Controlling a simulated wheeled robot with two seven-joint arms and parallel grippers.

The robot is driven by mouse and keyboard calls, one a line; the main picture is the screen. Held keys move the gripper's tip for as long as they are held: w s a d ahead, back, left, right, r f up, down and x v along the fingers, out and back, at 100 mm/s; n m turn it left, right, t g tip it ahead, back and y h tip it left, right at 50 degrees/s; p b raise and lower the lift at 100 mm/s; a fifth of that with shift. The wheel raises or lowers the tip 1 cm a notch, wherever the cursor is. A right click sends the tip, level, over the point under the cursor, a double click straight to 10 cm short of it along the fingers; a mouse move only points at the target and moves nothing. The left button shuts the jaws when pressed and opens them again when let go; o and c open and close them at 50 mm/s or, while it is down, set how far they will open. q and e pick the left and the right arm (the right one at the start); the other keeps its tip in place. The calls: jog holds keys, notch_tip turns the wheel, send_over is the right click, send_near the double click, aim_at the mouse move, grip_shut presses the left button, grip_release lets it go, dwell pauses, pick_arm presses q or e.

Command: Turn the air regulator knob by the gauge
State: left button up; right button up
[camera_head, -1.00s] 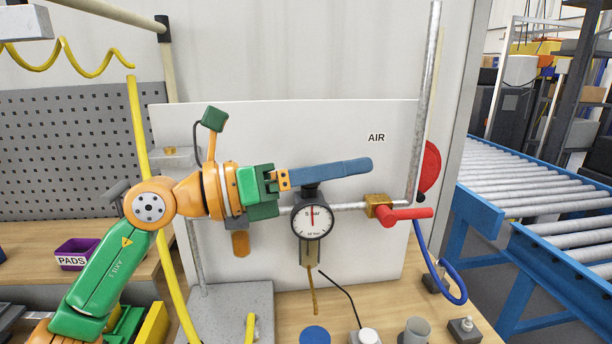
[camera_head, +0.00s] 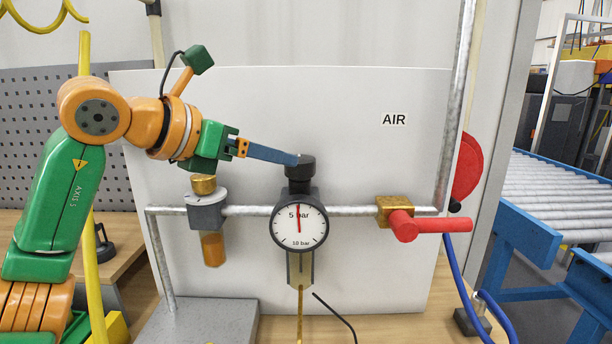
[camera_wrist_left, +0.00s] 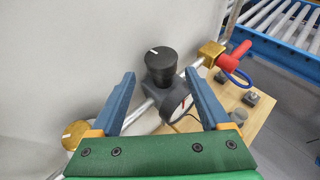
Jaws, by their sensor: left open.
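The regulator knob (camera_head: 300,167) is a black round knob on top of the pressure gauge (camera_head: 299,227), whose needle points up near 5 bar. In the left wrist view the knob (camera_wrist_left: 160,66) shows a white mark on its top. My left gripper (camera_head: 296,159) reaches in from the left, with its blue fingertips at the knob's left side in the head view. In the left wrist view the fingers are spread, with the knob between and slightly beyond their tips. I cannot tell whether either finger touches it. My right gripper is out of view.
A brass-topped filter (camera_head: 206,215) sits on the pipe left of the gauge. A red valve handle (camera_head: 430,226) is to the right. A white panel (camera_head: 370,110) labelled AIR stands behind. A blue hose (camera_head: 459,280) hangs at right, and a yellow hose (camera_head: 86,240) is at left.

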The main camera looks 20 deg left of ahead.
aim_at(303, 158)
pick_arm(q)
jog(key=p+x, duration=0.2)
jog(key=x, duration=0.4)
jog(key=shift+d+r, duration=0.1)
jog(key=shift+d, duration=0.05)
jog(key=shift+w+d+f, duration=0.1)
jog(key=shift+w+f, duration=0.15)
jog(key=shift+w, duration=0.1)
jog(key=shift+s, duration=0.2)
jog(key=shift+c, duration=0.6)
jog(key=c, duration=1)
jog(key=shift+o, duration=0.2)
jog(key=m+g+h+p, duration=0.1)
jog(key=p, duration=0.3)
jog(key=m+g+h+p, duration=0.1)
jog(key=m+h+p, duration=0.1)
jog(key=p, duration=0.2)
jog(key=r+m+g+h+p, duration=0.1)
jog(key=m+g+h+p, duration=0.1)
jog(key=p, duration=0.2)
jog(key=shift+w+a, duration=0.25)
jog(key=shift+a, duration=0.1)
jog(key=shift+w+f+m+g+h+p, duration=0.1)
jog(key=shift+f+m+g+h+p, duration=0.2)
jog(key=shift+m+g+h+p, duration=0.45)
jog(key=shift+f+m+g+p, duration=0.1)
jog(key=shift+m+g+p, duration=0.15)
jog(key=shift+m+p, duration=0.25)
jog(key=shift+a+f, duration=0.1)
